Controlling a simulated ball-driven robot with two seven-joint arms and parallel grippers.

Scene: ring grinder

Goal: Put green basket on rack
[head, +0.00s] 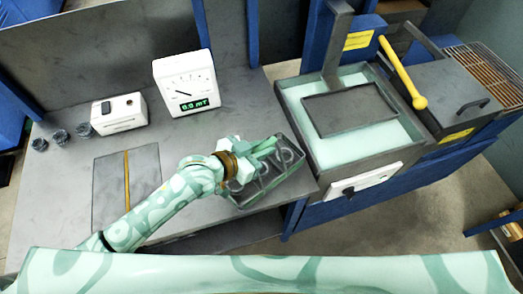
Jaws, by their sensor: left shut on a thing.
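The basket (272,193) is a dark grey-green rectangular tray with curved, ring-like shapes inside. It is at the right end of the grey bench, close to the bench edge. My left gripper (268,152) is over its back left part and shut on it. The fingers and arm hide part of the basket, and I cannot tell whether it touches the bench. A brown barred rack (486,66) is at the far upper right, well away from the basket. My right gripper is not in view.
A tank of pale liquid (298,101) with a dark plate (350,107) stands between basket and rack. A meter (185,84) and white box (118,114) stand on the bench (225,122).

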